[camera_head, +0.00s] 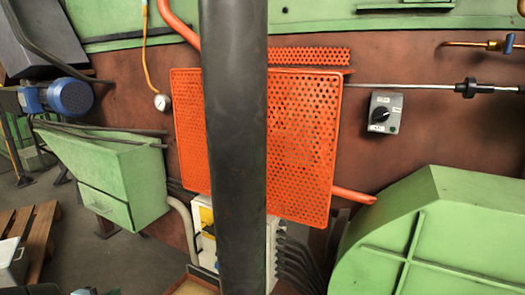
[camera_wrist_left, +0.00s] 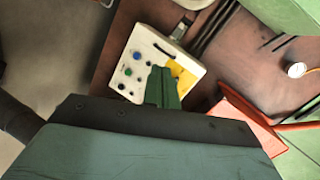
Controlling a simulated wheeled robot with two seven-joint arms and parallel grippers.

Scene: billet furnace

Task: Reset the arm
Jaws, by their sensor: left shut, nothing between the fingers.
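My left gripper (camera_wrist_left: 163,88) shows in the left wrist view as dark green fingers pressed together, with nothing between them. In that view its tips overlap a white control box (camera_wrist_left: 148,62) with coloured buttons and a yellow panel. I cannot tell the distance between them. The same box (camera_head: 207,247) shows partly in the head view, low behind a dark upright cylinder. I cannot make out the left gripper clearly in the head view. My right gripper is in neither view.
An orange perforated guard (camera_head: 304,145) stands against the brown wall. A green cabinet (camera_head: 105,172) with a blue motor (camera_head: 68,97) above it is at left. A green housing (camera_head: 450,240) fills the lower right. A grey switch box (camera_head: 385,112) and a gauge (camera_head: 162,102) are on the wall.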

